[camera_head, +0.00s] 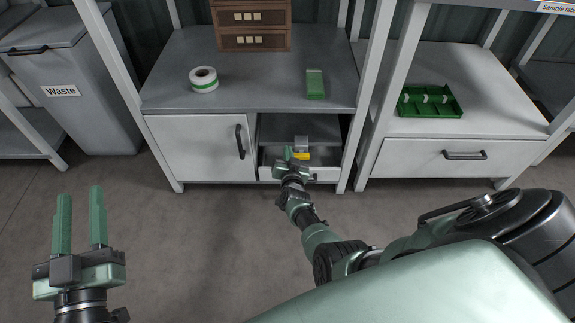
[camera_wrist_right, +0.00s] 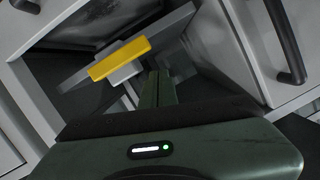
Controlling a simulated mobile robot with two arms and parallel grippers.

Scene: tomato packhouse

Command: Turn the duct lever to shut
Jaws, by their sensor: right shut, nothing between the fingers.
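The duct lever has a yellow grip (camera_head: 304,156) and sits in the open bay on the right of the cabinet, low near the bay's front. In the right wrist view its yellow bar (camera_wrist_right: 118,60) lies tilted across a grey mount, just left of and beyond my fingertips. My right gripper (camera_head: 289,153) is shut and empty at the bay's opening, beside the lever's left end in the head view; whether it touches the lever I cannot tell. In the wrist view its closed fingers (camera_wrist_right: 158,88) point into the bay. My left gripper (camera_head: 81,192) is open and empty, far left over the floor.
The cabinet door (camera_head: 197,149) left of the bay is closed. A green tray (camera_head: 431,101) sits on the right bench. A waste bin (camera_head: 80,90) stands left. The floor in front is clear.

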